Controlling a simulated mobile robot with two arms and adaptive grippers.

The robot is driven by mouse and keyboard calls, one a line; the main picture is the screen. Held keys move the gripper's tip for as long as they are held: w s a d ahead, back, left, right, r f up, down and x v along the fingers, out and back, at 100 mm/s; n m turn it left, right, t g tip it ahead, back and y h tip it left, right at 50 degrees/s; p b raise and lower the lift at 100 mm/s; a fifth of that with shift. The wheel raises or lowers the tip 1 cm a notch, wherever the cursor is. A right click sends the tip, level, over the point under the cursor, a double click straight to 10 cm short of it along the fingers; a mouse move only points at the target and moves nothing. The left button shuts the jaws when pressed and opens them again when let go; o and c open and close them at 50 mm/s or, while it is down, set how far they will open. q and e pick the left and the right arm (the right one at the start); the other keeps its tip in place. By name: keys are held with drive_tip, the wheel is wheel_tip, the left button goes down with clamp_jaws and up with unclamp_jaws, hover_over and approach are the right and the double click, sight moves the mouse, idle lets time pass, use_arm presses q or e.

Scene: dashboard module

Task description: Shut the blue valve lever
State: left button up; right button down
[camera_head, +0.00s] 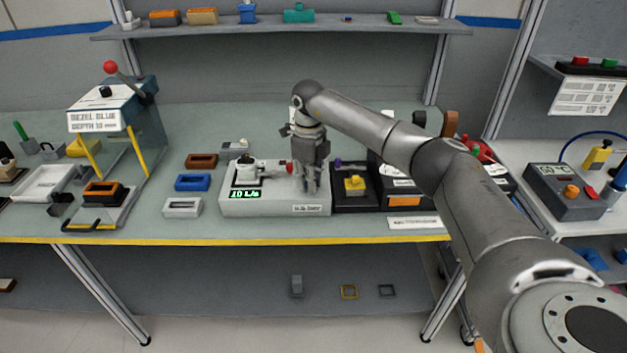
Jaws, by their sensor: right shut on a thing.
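A light grey box (275,204) with a green display reading about 10 L/s stands near the front of the workbench. A small label sits on its front edge, and a red-tipped part (289,168) shows on its top. My right gripper (312,190) points down over the right part of this box, shut on a part there. That part is most likely the blue valve lever, but the fingers hide it and I see no blue there. The lever's angle cannot be told. My left gripper is not in view.
A dark unit with a yellow block (354,184) stands close on the right of the box. Brown, blue (193,182) and grey bezels lie to its left. A press stand (108,120) is further left. A shelf (270,31) runs above. The bench's front strip is mostly clear.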

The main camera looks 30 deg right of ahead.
drive_tip(key=m, duration=0.2)
drive_tip(key=w+m, duration=0.1)
drive_tip(key=m, duration=0.1)
drive_tip(key=w+m, duration=0.1)
drive_tip(key=shift+a+r+m, duration=0.1)
drive_tip(key=shift+a+m, duration=0.15)
drive_tip(key=shift+m, duration=0.15)
drive_tip(key=m, duration=0.2)
drive_tip(key=w+m, duration=0.1)
drive_tip(key=m, duration=0.1)
drive_tip(key=shift+w+d, duration=0.1)
drive_tip(key=shift+w, duration=0.2)
drive_tip(key=shift+w+d+m, duration=0.15)
drive_tip(key=shift+w+m, duration=0.05)
drive_tip(key=shift+m, duration=0.4)
drive_tip(key=shift+w+d+m, duration=0.1)
drive_tip(key=shift+w+m, duration=0.1)
drive_tip(key=shift+m, duration=0.4)
drive_tip(key=c, duration=1.4)
unclamp_jaws()
wheel_tip(320, 180, up, 12)
drive_tip(key=shift+f, duration=0.1)
